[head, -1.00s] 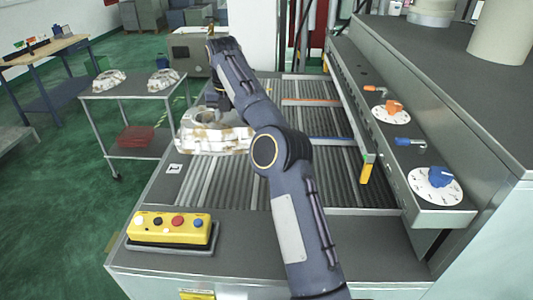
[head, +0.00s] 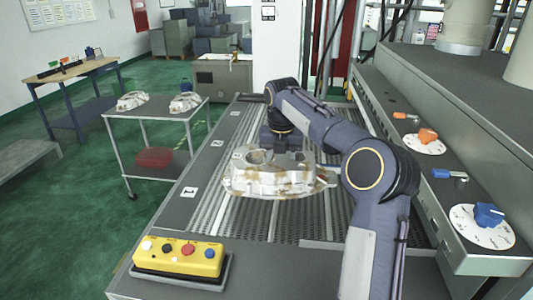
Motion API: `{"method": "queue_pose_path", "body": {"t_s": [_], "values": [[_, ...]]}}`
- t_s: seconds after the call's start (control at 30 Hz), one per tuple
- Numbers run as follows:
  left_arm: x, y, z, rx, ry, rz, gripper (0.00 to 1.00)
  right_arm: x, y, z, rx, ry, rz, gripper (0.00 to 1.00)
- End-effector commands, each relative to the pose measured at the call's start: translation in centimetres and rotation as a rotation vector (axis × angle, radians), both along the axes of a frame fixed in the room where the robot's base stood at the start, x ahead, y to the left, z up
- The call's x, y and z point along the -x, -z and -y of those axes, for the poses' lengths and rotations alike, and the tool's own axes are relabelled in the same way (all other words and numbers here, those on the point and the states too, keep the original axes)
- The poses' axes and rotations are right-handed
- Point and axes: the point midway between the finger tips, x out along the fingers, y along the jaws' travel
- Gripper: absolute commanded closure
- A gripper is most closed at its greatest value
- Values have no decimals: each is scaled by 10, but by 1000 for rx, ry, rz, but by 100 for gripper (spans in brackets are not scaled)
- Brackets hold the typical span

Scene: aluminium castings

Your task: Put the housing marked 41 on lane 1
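A pale casting with brown patches, a housing (head: 275,178), is over the near part of the ribbed lanes; I cannot read a number on it. My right gripper (head: 283,143) reaches down to its far upper side and appears shut on it; the fingertips are hidden. I cannot tell whether the housing touches the bed or hangs just above it. The tag reading 1 (head: 190,192) is on the left border, beside the nearest lane, lane 1 (head: 245,218). My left gripper is not in view.
A grey cart (head: 155,113) at left carries two more castings (head: 132,101) (head: 185,102). A yellow button box (head: 178,257) stands at the near left corner. A console with dials (head: 481,226) and handles runs along the right. My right arm covers part of the lanes.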

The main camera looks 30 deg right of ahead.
Motion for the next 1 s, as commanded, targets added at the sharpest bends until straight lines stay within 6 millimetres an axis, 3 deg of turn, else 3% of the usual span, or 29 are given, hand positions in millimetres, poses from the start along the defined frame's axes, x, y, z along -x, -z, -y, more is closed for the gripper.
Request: {"method": "queue_pose_path", "body": {"t_s": [0.2, 0.53, 0.73, 1.0], "values": [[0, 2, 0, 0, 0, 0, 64, 24, 29, 11, 0, 1, 2, 100], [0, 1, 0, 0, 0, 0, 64, 37, 48, 18, 0, 0, 1, 100], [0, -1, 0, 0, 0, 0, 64, 36, 72, 17, -1, -1, 1, 100], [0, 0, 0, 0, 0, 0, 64, 35, 77, 17, 0, -1, 4, 100]]}}
